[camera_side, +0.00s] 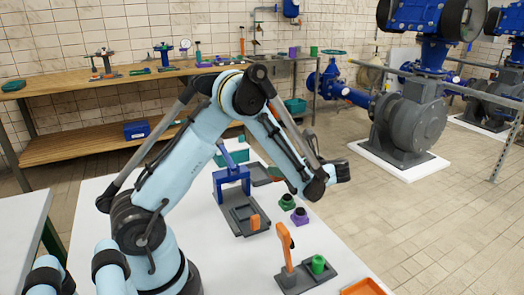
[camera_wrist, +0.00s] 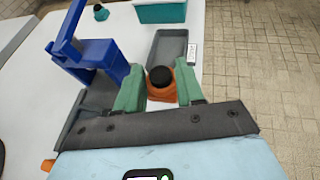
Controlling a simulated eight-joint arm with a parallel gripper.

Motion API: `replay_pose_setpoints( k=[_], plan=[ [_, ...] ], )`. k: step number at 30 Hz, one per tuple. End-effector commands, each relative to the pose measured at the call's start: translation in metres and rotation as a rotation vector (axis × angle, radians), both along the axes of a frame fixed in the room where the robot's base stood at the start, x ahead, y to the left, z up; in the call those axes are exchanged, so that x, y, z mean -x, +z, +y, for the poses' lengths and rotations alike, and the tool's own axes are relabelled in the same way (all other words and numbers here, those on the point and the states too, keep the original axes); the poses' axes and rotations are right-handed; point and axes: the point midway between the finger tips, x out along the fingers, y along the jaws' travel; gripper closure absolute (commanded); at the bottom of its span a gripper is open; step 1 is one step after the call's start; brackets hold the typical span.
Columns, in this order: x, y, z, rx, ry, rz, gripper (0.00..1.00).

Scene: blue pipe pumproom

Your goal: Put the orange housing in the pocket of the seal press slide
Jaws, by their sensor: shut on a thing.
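In the wrist view, the orange housing (camera_wrist: 162,93) with its black round top sits between the green fingers of my gripper (camera_wrist: 159,80), which is shut on it. The top points up. The blue seal press (camera_wrist: 92,58) stands just left of the gripper. In the side view, the press (camera_side: 232,180) stands on a grey base, with the grey slide (camera_side: 241,212) in front of its frame and an orange block (camera_side: 255,222) at the near end. My gripper hides most of the slide in the wrist view, so its pocket is unclear.
A grey tray (camera_wrist: 168,47) lies beyond the housing, with a teal bin (camera_wrist: 160,12) farther back. Green (camera_side: 287,202) and purple (camera_side: 300,216) housings stand right of the press. An orange-levered fixture (camera_side: 287,250) and an orange tray (camera_side: 362,288) are nearer.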

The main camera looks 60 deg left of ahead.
Motion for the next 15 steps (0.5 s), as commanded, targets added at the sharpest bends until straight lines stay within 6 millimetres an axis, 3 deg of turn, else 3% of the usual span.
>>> replay_pose_setpoints(
  k=[15],
  plan=[
    [0.0, -0.048, 0.0, -0.001, -0.001, 0.0, 1.0]
  ],
)
